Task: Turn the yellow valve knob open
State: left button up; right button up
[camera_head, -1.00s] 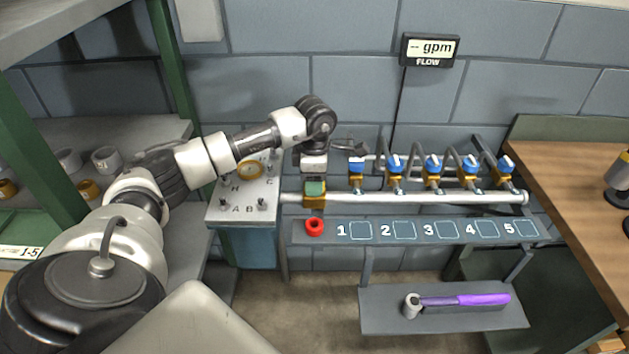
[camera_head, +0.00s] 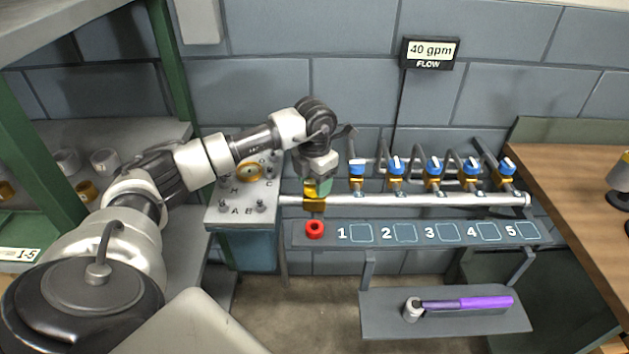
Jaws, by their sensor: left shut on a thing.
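The yellow valve knob (camera_head: 309,188) sits on top of a brass valve body (camera_head: 314,205) at the left end of the white pipe. Only a small part of the knob shows. The flow display (camera_head: 430,50) on the wall reads 40 gpm. My right gripper is out of view.
Several blue-knobbed valves (camera_head: 434,167) stand along the pipe (camera_head: 440,199) to the right. A purple-handled tool (camera_head: 470,303) lies on a lower shelf (camera_head: 440,328). A grey control box (camera_head: 241,214) stands to the left.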

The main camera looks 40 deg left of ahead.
aim_at(314, 181)
pick_arm(q)
jog(key=shift+n, duration=0.3)
dwell(0.4)
jog(key=o, duration=0.9)
notch_tip(314, 181, up, 11)
jog(key=shift+f+b, duration=0.1)
jog(key=shift+b, duration=0.6)
